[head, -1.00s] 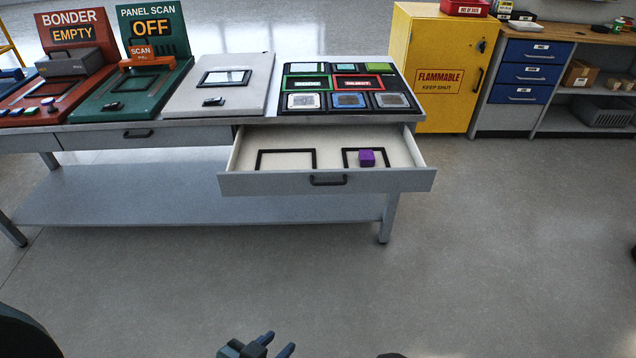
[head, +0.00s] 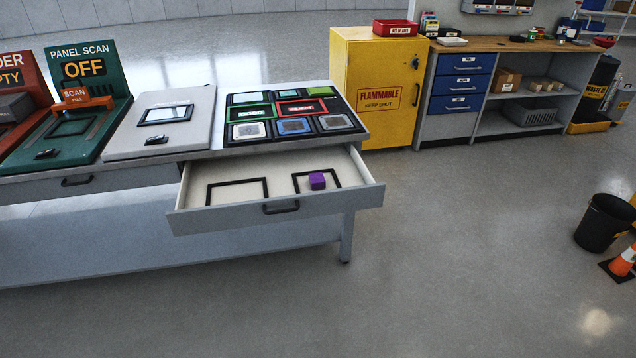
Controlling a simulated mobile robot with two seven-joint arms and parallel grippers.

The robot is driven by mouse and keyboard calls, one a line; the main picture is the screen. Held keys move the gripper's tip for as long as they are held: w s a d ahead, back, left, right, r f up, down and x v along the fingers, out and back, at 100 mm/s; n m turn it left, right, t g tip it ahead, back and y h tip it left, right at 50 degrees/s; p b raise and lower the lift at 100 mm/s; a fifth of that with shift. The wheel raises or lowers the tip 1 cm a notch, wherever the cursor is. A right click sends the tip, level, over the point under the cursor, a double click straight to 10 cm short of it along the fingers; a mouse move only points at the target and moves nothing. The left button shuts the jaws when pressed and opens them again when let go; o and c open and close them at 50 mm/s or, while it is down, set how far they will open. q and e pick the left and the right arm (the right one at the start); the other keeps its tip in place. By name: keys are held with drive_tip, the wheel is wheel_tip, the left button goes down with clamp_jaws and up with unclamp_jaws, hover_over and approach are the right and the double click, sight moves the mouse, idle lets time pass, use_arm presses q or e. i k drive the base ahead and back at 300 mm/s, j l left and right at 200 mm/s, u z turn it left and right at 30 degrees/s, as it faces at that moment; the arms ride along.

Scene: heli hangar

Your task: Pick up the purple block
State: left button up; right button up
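The purple block (head: 317,181) sits in the open drawer (head: 226,221) of the workbench, inside the right one of two black outlined squares on the drawer's pale floor. The drawer is pulled out toward me and has a dark handle on its front. Neither of my grippers shows in the head view now, and nothing touches the block.
The workbench carries a green panel scan station (head: 86,88) reading OFF, a grey panel (head: 163,120) and a black tray with coloured frames. A yellow flammable cabinet (head: 380,85) stands behind right. A black bin (head: 604,222) and an orange cone (head: 624,262) stand far right. The front floor is clear.

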sight(317, 182)
drive_tip(key=i+j, duration=0.15)
drive_tip(key=j, duration=0.2)
drive_tip(key=i+j+z, duration=0.15)
drive_tip(key=j, duration=0.15)
drive_tip(key=i+j+z, duration=0.2)
drive_tip(key=j+z, duration=0.15)
drive_tip(key=j, duration=0.3)
drive_tip(key=k, duration=0.05)
